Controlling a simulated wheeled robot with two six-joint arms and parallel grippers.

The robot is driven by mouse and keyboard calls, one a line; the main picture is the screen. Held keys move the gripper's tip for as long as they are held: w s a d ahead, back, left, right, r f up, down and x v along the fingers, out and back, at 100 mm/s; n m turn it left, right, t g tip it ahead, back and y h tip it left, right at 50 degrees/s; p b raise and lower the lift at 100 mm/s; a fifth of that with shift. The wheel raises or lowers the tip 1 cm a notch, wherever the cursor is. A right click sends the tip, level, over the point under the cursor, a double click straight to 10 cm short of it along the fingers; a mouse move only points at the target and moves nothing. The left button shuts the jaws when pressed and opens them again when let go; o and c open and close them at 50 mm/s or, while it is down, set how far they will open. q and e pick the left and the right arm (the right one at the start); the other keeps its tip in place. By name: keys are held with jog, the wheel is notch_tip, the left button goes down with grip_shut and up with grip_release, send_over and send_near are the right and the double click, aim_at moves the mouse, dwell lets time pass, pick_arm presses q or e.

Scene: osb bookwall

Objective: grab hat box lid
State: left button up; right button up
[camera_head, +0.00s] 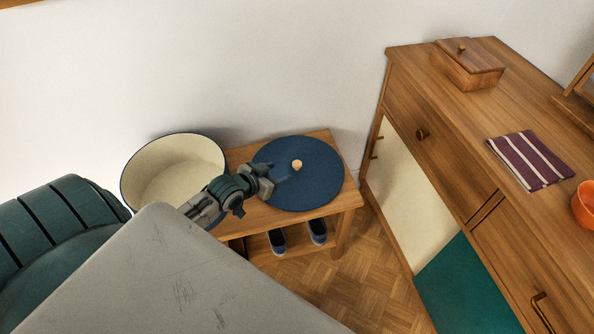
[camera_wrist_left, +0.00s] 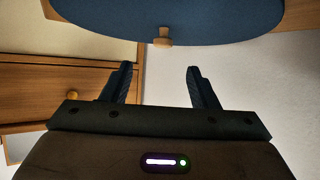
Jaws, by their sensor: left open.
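The hat box lid (camera_head: 318,186) is a round, dark blue disc with a small light wooden knob (camera_head: 297,165) at its middle. It lies on a low wooden bench against the wall. My left gripper (camera_head: 282,181) is open and close to the knob, over the left part of the lid in the head view. In the left wrist view the lid (camera_wrist_left: 230,18) fills the top, and its knob (camera_wrist_left: 163,38) stands beyond the gap between the open fingers (camera_wrist_left: 161,72), with nothing between them. The open cream hat box (camera_head: 165,165) stands left of the lid, partly hidden by my arm. My right gripper is not in view.
The wooden bench (camera_head: 345,195) has a lower shelf with dark shoes (camera_head: 317,231). A wooden dresser (camera_head: 420,85) stands to the right, bearing a wooden box (camera_head: 467,70), a striped purple cloth (camera_head: 531,160) and an orange bowl (camera_head: 584,204). Parquet floor (camera_head: 350,280) is clear between them.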

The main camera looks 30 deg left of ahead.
aim_at(297, 164)
pick_arm(q)
jog(key=x, duration=0.4)
jog(key=shift+w+f+b, duration=0.15)
jog(key=shift+w+b, duration=0.1)
jog(key=shift+b, duration=0.15)
jog(key=x, duration=0.3)
jog(key=b+x, duration=0.1)
jog(key=x, duration=0.1)
jog(key=shift+w+a, duration=0.2)
jog(key=c, duration=1.1)
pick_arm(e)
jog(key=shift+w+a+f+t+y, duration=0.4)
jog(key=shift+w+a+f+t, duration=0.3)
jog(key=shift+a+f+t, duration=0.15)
